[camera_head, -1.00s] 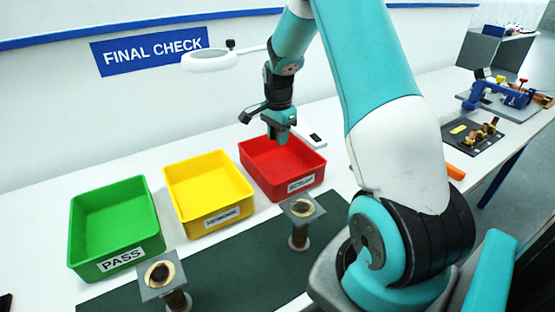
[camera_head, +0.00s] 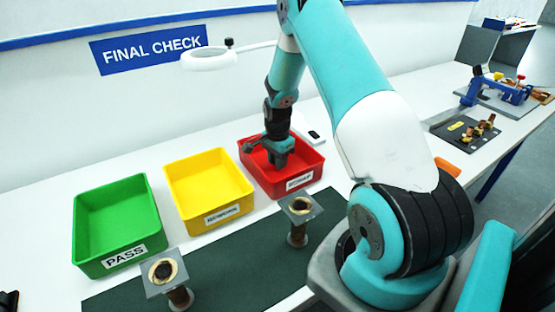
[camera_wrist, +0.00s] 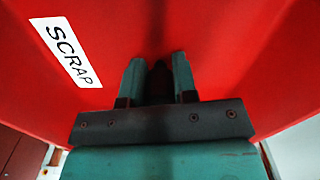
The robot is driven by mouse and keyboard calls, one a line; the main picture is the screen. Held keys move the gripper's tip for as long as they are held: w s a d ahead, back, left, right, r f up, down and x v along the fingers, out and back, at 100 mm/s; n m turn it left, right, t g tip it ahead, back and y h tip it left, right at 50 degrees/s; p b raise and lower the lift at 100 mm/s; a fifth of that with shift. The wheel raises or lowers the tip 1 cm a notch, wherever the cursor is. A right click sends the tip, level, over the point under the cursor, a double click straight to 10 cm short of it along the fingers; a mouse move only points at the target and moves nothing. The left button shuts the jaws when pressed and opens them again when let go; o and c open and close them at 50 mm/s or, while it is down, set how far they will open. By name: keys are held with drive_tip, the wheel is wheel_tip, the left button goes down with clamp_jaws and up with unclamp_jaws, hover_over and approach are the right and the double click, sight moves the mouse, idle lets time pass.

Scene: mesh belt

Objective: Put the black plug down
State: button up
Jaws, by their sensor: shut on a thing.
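My gripper (camera_head: 281,163) is down inside the red bin (camera_head: 305,178) labelled SCRAP. In the wrist view my gripper (camera_wrist: 158,75) has its two fingers on either side of a dark, narrow thing, which I take to be the black plug (camera_wrist: 159,72). The plug is hard to make out against the shadow between the fingers. The red bin's floor and wall (camera_wrist: 225,45) fill most of the wrist view, with the SCRAP label on the left. In the head view the plug is hidden by my gripper and the bin.
A yellow bin (camera_head: 208,166) and a green PASS bin (camera_head: 145,205) stand to the left. Two flanged fixtures (camera_head: 300,206) stand on the dark green mat (camera_head: 235,262) in front. A ring lamp (camera_head: 207,61) reaches over the bench behind. A phone-like object (camera_head: 314,134) lies behind the red bin.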

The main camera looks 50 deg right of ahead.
drive_tip(key=o, duration=0.9)
drive_tip(key=shift+f, duration=0.1)
wheel_tip(320, 180, up, 12)
drive_tip(key=b, duration=0.2)
drive_tip(key=shift+b, duration=0.4)
drive_tip(key=s+a+r+n+y, duration=0.1)
drive_tip(key=a+r+n, duration=0.25)
drive_tip(key=a, duration=0.35)
drive_tip(key=s+a+r+n+t, duration=0.1)
drive_tip(key=s+a+r+n, duration=0.1)
drive_tip(key=a+r+n, duration=0.3)
drive_tip(key=s+a+r+n+y, duration=0.1)
drive_tip(key=a+n, duration=0.2)
drive_tip(key=a, duration=0.5)
drive_tip(key=s+a+r+n+y, duration=0.1)
drive_tip(key=s+a+r+n, duration=0.1)
drive_tip(key=s+a+n, duration=0.5)
drive_tip(key=s+a+r+n+g+y, duration=0.1)
drive_tip(key=s+a+r+n, duration=0.1)
drive_tip(key=s+a+n, duration=0.5)
drive_tip(key=s+a, duration=0.1)
drive_tip(key=s, duration=0.5)
drive_tip(key=shift+a, duration=0.35)
drive_tip(key=shift+r, duration=0.1)
